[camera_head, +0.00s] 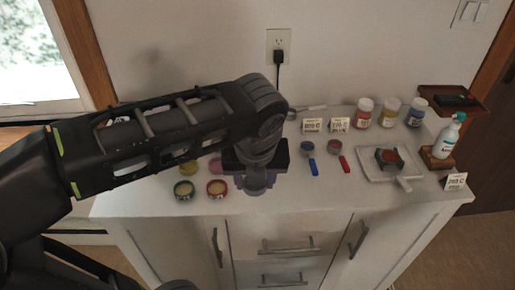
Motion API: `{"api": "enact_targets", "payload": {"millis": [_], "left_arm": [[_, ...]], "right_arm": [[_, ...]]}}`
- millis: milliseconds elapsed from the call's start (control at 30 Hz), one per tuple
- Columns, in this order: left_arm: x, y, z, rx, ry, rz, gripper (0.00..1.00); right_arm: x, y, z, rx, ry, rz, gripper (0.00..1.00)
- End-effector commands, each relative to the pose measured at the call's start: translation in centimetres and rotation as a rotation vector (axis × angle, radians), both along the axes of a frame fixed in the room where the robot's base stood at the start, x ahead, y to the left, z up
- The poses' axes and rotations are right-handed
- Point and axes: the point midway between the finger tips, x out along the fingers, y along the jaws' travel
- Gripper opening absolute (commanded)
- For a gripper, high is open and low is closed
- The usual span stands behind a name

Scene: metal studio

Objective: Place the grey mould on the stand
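My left gripper (257,184) points down over the left-middle of the white cabinet top. A greyish-purple shape shows at its fingertips, but the arm and gripper body hide much of it; I cannot tell whether it is held. A dark grey square block with a reddish round centre (390,158), possibly the mould, sits on a pale board with a handle (372,174) at the right. A small wooden stand (436,160) at the right end carries a white spray bottle (447,138). I cannot tell which thing is the task's stand. My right gripper is not in view.
Several jars (389,112) and white label cards (312,125) line the back. Red (344,164) and blue (314,168) handled tools lie mid-top. Round tins (217,189) stand left of my gripper. The front middle is clear.

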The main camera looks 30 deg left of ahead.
Motion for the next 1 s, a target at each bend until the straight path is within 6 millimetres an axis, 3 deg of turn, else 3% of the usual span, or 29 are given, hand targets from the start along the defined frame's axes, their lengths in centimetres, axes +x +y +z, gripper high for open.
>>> {"api": "enact_targets", "payload": {"millis": [300,467,1000], "left_arm": [[0.2,0.2,0.1,-0.001,0.001,0.001,0.07],[1.8,1.2,0.1,-0.003,0.002,0.003,0.07],[13.0,9.9,0.2,-0.001,0.003,0.003,0.07]], "right_arm": [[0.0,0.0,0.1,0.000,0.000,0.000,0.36],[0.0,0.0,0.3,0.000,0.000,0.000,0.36],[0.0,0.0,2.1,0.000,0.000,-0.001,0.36]]}}
